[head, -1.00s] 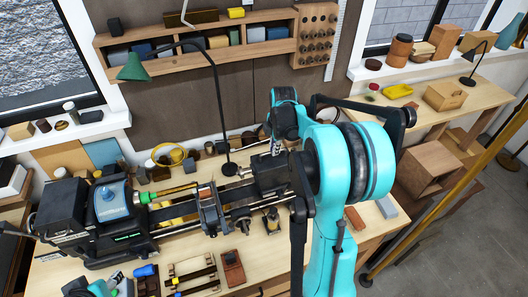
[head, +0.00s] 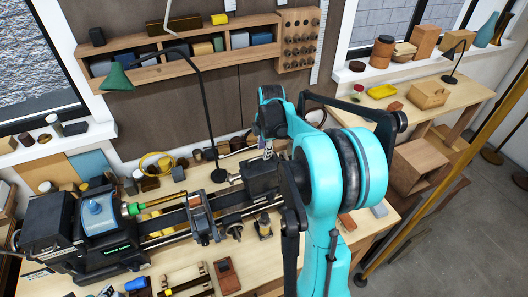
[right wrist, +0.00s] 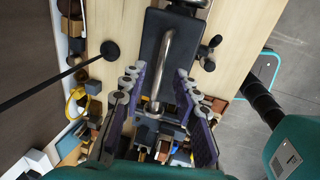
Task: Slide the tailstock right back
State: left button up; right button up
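The tailstock (head: 262,176) is a dark block on the lathe bed, right of the carriage (head: 203,217) with a gap between them. In the right wrist view the black tailstock body (right wrist: 178,24) runs up the picture, with a curved bare-metal lever (right wrist: 164,62) over it. My right gripper (head: 268,148) is above the tailstock. In the right wrist view its purple-grey fingers (right wrist: 161,72) stand apart on either side of the lever, with visible gaps. Part of the tailstock is hidden behind my right arm in the head view. My left gripper is not in view.
The lathe headstock (head: 85,228) with a green-and-brass workpiece stands at the left. A green lamp (head: 117,78) has its black post close behind the tailstock. Wooden trays (head: 185,280) and small blocks lie in front of the bed. Small items crowd the bench behind.

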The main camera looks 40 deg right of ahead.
notch_tip(320, 180, up, 10)
jog(key=s, duration=0.2)
jog(key=shift+a+f, duration=0.15)
jog(key=shift+a+f, duration=0.1)
jog(key=s+a+f+m+t+b, duration=0.1)
jog(key=s+a+f+m+b, duration=0.4)
jog(key=a+f+b, duration=0.3)
jog(key=s+a+f+m+t+b, duration=0.2)
jog(key=s+a+f+m+b, duration=0.3)
jog(key=f, duration=0.8)
jog(key=s+a+f+m+t+b, duration=0.2)
jog(key=s+a+f+m+b, duration=0.3)
jog(key=a+f+b, duration=0.6)
jog(key=b, duration=0.3)
jog(key=shift+s+a+f+y, duration=0.15)
jog(key=shift+s+f+y, duration=0.1)
jog(key=shift+f+y, duration=0.1)
